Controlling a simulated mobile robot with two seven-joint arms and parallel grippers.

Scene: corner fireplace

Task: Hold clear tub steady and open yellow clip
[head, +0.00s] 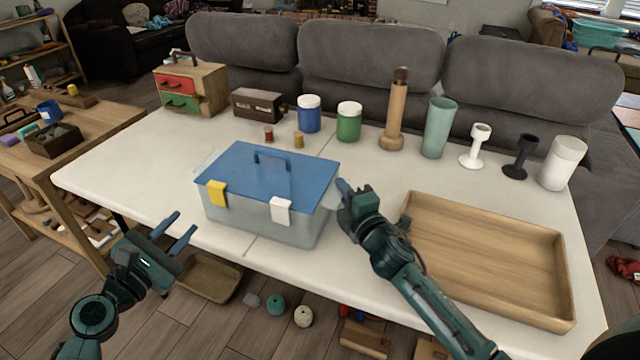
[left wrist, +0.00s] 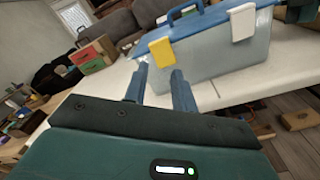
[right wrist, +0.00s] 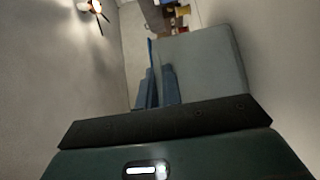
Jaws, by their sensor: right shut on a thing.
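The clear tub (head: 262,220) stands on the white table with its blue lid (head: 262,172) on and a handle on top. The yellow clip (head: 217,193) and a white clip (head: 281,210) sit on its front side; the yellow clip (left wrist: 161,52) also shows in the left wrist view. My right gripper (head: 341,190) is at the tub's right end, shut on the tub; its fingers (right wrist: 158,88) meet the tub's end in the right wrist view. My left gripper (head: 178,229) is open and empty, in front of the table edge, below and left of the yellow clip, apart from it.
A wooden tray (head: 490,262) lies right of my right arm. Behind the tub stand small spools, a blue jar (head: 309,114), a green jar (head: 349,122) and a teal cup (head: 438,128). The table left of the tub is clear. A brown bin (head: 209,278) is below the front edge.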

